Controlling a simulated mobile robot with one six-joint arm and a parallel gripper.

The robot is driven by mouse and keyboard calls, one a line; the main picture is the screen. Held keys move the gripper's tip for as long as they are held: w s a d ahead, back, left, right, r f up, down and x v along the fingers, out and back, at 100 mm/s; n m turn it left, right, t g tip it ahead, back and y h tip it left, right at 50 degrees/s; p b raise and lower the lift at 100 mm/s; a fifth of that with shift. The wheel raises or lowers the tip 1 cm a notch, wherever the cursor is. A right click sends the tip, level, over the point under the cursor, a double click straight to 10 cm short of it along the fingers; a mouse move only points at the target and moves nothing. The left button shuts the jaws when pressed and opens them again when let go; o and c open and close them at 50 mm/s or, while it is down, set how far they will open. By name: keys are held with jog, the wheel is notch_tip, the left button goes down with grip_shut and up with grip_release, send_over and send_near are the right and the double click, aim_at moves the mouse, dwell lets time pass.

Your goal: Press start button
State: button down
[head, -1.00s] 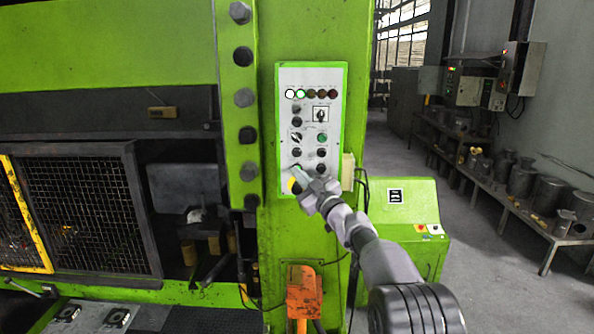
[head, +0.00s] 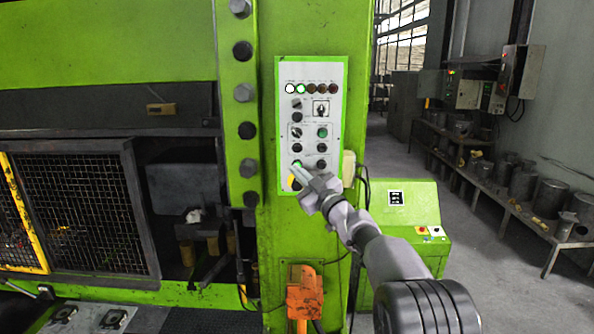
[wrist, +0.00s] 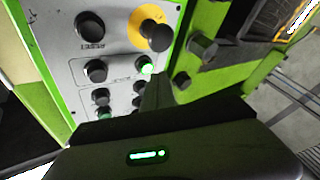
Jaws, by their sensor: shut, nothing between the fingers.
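A dark mushroom button (wrist: 155,35) on a yellow disc sits close beside the lit button. Several dark knobs surround it. Another green button (head: 322,132) is higher on the panel. An orange pedal box (head: 304,292) stands below. The aisle at right is clear.

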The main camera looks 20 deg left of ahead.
jog(key=s+b, duration=0.2)
jog(key=b, duration=0.1)
jog(key=s+d+b, duration=0.1)
jog(key=s+b, duration=0.2)
jog(key=shift+d+b, duration=0.1)
jog(key=shift+b, duration=0.3)
jog(key=shift+w, duration=0.1)
dwell(0.4)
